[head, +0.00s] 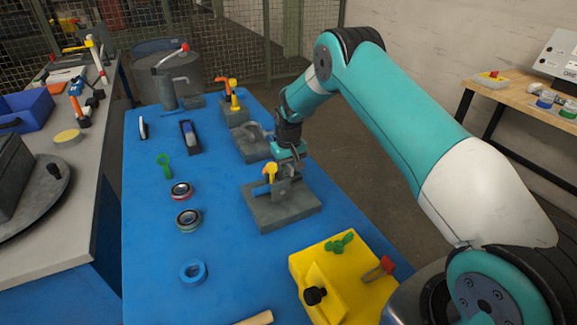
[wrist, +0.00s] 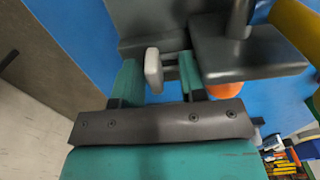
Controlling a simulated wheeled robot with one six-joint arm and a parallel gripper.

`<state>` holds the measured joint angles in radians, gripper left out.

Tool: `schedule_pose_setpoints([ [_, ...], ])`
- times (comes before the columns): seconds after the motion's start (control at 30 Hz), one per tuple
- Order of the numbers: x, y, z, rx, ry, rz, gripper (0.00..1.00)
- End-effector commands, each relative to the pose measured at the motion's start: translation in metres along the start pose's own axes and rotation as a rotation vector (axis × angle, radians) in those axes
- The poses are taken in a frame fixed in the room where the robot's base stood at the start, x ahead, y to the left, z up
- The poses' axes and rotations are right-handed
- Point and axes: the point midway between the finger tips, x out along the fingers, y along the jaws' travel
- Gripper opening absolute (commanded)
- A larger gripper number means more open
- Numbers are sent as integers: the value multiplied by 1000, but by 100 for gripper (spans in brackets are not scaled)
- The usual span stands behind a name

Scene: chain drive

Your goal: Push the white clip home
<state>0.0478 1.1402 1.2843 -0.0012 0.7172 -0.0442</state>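A pale rounded piece (wrist: 153,70), which looks like the white clip, shows between my fingers in the wrist view. I cannot pick it out in the head view. My gripper (wrist: 160,72) has its two teal fingers apart, with blue table showing between the piece and the right finger. The piece lies close to the left finger; I cannot tell if they touch. In the head view my gripper (head: 287,160) points down at a grey fixture block (head: 285,211). A yellow-orange part (head: 270,171) stands on that fixture, left of my gripper. The clip's seat is not clear.
A yellow fixture (head: 310,270) with a green knob stands in front. Another grey fixture (head: 250,147) stands just behind my gripper. Two bearings (head: 188,219), a blue ring (head: 193,271) and a green part (head: 164,165) lie left. The front left of the blue table (head: 150,270) is clear.

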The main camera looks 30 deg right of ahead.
Motion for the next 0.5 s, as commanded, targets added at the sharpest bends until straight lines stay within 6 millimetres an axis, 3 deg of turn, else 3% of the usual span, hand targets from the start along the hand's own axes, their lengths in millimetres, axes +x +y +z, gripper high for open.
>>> schedule_pose_setpoints([
  [0.3,-6,29,-1,3,3,1,38],
  [0.5,-46,27,-1,1,5,1,38],
])
